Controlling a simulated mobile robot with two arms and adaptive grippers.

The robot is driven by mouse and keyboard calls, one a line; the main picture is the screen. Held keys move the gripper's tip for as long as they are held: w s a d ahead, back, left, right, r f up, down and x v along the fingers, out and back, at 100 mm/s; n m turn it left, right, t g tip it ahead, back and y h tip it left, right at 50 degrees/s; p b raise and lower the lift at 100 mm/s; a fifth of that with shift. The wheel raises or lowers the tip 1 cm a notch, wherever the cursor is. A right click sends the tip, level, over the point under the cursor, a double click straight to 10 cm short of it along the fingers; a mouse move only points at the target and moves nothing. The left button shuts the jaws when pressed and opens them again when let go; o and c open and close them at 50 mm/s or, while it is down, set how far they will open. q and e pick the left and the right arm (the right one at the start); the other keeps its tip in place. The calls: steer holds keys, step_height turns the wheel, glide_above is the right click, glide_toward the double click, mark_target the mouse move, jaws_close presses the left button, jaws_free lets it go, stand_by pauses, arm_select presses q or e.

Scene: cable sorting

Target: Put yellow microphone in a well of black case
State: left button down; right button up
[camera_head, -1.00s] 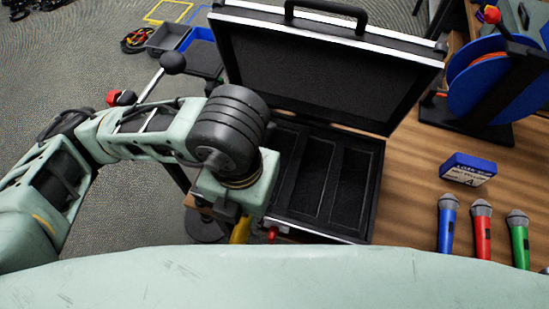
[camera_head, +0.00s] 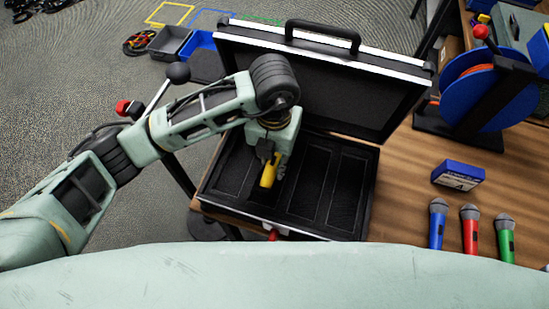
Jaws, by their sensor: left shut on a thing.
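The black case (camera_head: 218,207) stands open on the wooden table, its lid (camera_head: 345,88) raised at the back. Its inside has several long dark wells, and those I can see look empty. My left gripper (camera_head: 272,158) is over the left part of the case, pointing down. It is shut on the yellow microphone (camera_head: 268,173), whose yellow handle shows below the gripper. The microphone's head is hidden, and I cannot tell whether the handle touches the well below. My right gripper is not in view.
Blue (camera_head: 437,224), red (camera_head: 470,228) and green (camera_head: 504,237) microphones lie on the table right of the case. A blue labelled box (camera_head: 458,175) lies behind them, and a blue cable reel (camera_head: 480,95) stands further back. Bare table lies between case and microphones.

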mark_target(275, 157)
arm_select(q)
step_height(275, 157, down, 2)
steer(key=shift+f+p, duration=0.15)
steer(key=shift+p, duration=0.4)
steer(key=shift+w+f, duration=0.15)
steer(key=shift+f, duration=0.4)
steer(key=c, duration=1.7)
jaws_free()
